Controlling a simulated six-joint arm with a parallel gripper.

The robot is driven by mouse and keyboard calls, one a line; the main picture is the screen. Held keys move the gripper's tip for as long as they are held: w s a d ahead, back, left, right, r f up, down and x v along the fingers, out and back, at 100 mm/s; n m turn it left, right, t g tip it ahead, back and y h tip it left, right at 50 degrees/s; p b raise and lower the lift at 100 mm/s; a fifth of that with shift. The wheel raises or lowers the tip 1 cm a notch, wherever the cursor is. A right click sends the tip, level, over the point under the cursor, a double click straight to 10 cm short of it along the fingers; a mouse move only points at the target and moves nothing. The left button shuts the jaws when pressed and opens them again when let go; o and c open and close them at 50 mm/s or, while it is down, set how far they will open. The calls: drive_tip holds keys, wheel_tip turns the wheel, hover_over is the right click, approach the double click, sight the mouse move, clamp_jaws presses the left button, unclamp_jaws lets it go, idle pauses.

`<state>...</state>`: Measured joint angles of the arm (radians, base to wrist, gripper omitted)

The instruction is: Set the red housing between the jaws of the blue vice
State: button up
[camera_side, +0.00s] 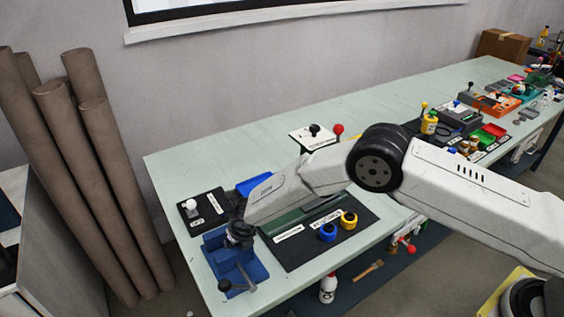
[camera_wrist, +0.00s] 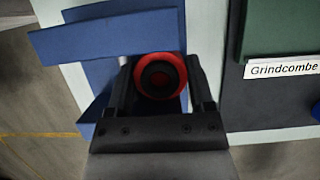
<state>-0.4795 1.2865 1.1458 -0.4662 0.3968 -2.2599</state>
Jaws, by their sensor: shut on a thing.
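The red housing (camera_wrist: 160,64) is a round red ring with a black centre, seen from above in the wrist view. My gripper (camera_wrist: 160,85) is shut on it, with one black finger on each side. The blue vice (camera_wrist: 108,40) lies under and to the left of the housing in the wrist view. In the side view the blue vice (camera_side: 250,272) stands at the near left end of the table, and my gripper (camera_side: 240,232) is over it. The housing is hidden in the side view. I cannot tell whether the housing touches the vice.
The table's front edge is close to the vice.

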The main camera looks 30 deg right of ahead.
drive_tip(key=shift+f, duration=0.1)
drive_tip(key=o, duration=1.3)
drive_tip(key=shift+v, duration=6.1)
drive_tip(key=shift+d, duration=0.1)
